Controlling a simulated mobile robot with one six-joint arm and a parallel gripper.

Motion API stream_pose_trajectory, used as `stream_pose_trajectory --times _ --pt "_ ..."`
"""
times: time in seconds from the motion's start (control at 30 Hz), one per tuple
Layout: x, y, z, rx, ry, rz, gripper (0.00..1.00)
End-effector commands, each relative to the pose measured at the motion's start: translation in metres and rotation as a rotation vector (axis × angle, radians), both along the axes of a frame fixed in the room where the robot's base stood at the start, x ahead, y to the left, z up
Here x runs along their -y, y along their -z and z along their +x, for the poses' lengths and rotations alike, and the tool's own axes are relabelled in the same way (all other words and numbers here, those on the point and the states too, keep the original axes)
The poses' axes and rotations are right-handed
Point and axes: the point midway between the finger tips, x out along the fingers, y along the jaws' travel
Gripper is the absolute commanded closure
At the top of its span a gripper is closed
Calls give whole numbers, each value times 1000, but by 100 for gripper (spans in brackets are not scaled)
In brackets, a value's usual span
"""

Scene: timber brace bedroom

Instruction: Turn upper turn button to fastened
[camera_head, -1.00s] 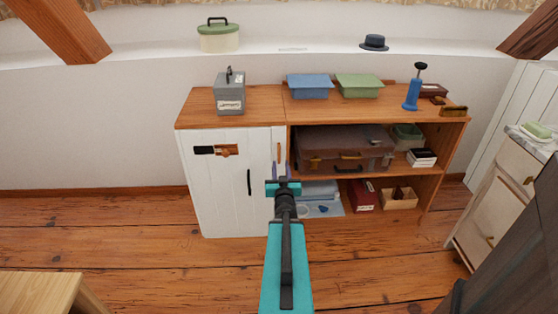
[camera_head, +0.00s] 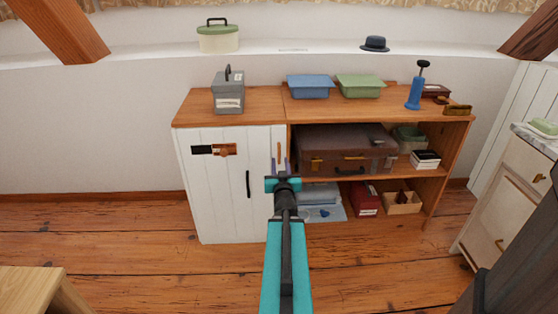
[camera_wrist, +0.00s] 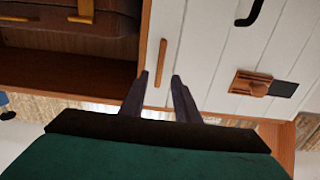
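The upper turn button (camera_head: 279,152) is a slim wooden bar standing upright near the right edge of the white plank door (camera_head: 230,195). In the wrist view, the turn button (camera_wrist: 160,62) lies ahead of the fingertips, lengthwise, along the door edge beside the open shelf. My gripper (camera_head: 279,167) is open, just below the button in the head view. In the wrist view my gripper (camera_wrist: 160,76) has its two dark fingers apart, in line with the button's near end. I cannot tell whether they touch it. My arm hides the lower door edge.
A black door handle (camera_head: 248,183) is left of the button. A wooden latch piece on a dark plate (camera_head: 223,150) sits further left. Open shelves hold a brown suitcase (camera_head: 335,150) to the right. A grey box (camera_head: 228,95) stands on top. Floor in front is clear.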

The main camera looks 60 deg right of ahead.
Motion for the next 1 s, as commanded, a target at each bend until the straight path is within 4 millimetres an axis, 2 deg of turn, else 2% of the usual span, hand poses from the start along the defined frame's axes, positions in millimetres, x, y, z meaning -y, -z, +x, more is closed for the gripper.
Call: stream_pose_trajectory --times 0.57,1.0 --pt "7 2 3 1 7 -3 71" --pt "40 0 28 1 6 -2 71"
